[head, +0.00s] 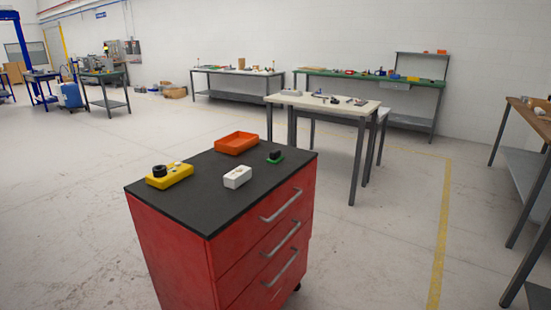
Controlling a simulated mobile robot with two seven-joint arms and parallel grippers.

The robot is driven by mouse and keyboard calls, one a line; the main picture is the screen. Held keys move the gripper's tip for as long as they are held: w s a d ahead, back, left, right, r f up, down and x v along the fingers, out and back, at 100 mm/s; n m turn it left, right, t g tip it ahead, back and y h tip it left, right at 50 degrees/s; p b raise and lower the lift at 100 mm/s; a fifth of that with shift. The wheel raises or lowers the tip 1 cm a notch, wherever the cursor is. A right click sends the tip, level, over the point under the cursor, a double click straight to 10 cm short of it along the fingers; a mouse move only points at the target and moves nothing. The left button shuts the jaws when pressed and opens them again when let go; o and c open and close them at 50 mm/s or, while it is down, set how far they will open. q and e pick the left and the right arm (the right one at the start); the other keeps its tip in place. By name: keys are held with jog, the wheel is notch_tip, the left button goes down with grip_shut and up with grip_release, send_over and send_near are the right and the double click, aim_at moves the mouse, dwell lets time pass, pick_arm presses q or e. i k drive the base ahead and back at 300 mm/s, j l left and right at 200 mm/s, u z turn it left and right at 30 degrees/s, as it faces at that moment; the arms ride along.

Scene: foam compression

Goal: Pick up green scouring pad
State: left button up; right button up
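A small flat green piece (275,160), which looks like the green scouring pad, lies on the black top of the red drawer cabinet (222,191), near its far right edge. A small black object (275,154) sits on or against it and hides part of it. Neither of my grippers shows in the head view.
An orange-red tray (236,142), a white block (237,177) and a yellow block (170,176) with a black round part share the cabinet top. A light-topped table (330,105) stands behind. A wooden-topped bench (530,122) is at right. Open floor lies left.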

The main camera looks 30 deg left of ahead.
aim_at(274, 157)
jog(key=u, duration=0.3)
jog(key=i+u, duration=0.15)
jog(key=u, duration=0.2)
jog(key=i+l+u, duration=0.15)
jog(key=u, duration=0.2)
jog(key=i+l+u, duration=0.1)
jog(key=u, duration=0.2)
jog(key=i+l+u, duration=0.3)
jog(key=l, duration=0.25)
jog(key=i+l+u, duration=0.15)
jog(key=l, duration=0.15)
jog(key=i+l, duration=0.15)
jog(key=l, duration=0.25)
jog(key=i+l+u, duration=0.1)
jog(key=l, duration=0.35)
